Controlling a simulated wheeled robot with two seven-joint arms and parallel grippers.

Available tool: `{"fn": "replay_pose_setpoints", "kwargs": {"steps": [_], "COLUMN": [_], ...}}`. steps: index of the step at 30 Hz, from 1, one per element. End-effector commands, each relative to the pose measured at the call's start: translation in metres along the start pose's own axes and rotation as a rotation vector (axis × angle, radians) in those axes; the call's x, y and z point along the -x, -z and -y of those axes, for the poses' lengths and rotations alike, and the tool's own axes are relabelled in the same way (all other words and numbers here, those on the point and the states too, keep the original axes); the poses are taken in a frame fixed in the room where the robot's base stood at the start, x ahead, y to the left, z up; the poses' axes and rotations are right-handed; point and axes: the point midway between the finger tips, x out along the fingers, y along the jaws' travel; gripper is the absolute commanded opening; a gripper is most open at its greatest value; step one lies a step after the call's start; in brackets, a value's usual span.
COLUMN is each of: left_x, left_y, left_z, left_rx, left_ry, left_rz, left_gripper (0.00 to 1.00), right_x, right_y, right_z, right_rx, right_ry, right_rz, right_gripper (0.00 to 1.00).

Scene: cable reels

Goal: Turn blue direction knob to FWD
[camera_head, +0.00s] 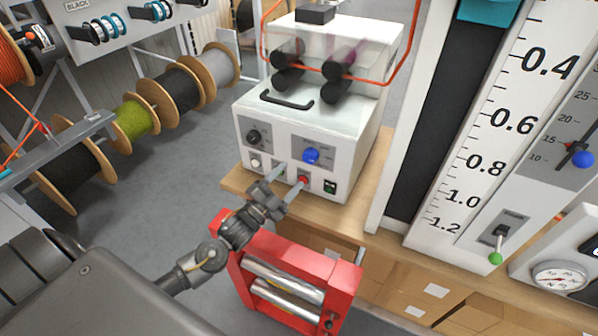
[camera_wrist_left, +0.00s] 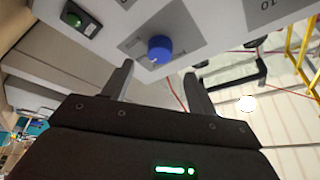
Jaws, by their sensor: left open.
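The blue direction knob (camera_head: 311,156) sits on a grey plate on the front of a white machine (camera_head: 356,138). Its pointer and labels are too small to read. My left gripper (camera_head: 288,179) is open and empty in front of the machine's lower front, just below the knob in the head view. In the left wrist view the blue knob (camera_wrist_left: 160,48) shows just beyond the gap between the open fingers (camera_wrist_left: 159,72), with no finger seen around it. My right gripper is not in view.
A black knob (camera_head: 253,137), a red button (camera_head: 303,180) and a green switch (camera_head: 330,187) share the front panel. A red roller frame (camera_head: 345,282) stands below my left gripper. A wooden bench (camera_head: 378,165) bears the machine. Cable reels (camera_head: 137,117) stand at the left.

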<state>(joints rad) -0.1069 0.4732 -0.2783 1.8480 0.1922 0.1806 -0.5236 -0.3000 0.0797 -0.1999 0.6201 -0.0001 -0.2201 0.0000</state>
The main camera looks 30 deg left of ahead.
Motion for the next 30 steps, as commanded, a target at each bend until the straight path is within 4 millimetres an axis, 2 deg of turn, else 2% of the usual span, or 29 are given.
{"fn": "replay_pose_setpoints", "kwargs": {"steps": [3,9,26,30], "left_x": [0.021,0.038,0.040,0.043], "left_y": [-0.001,0.000,0.000,-0.001], "left_z": [-0.002,0.000,0.001,-0.008], "left_rx": [0.000,-0.001,0.000,0.038], "left_ry": [-0.001,0.000,0.001,-0.026], "left_rz": [0.001,0.000,0.000,0.047], "left_gripper": [0.58,0.58,0.58,0.58], "right_x": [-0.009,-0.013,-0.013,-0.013], "right_y": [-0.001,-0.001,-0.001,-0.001], "right_z": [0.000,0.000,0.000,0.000], "right_rx": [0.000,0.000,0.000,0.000], "right_ry": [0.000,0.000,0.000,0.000], "right_rz": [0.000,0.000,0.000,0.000], "right_gripper": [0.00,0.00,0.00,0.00]}}
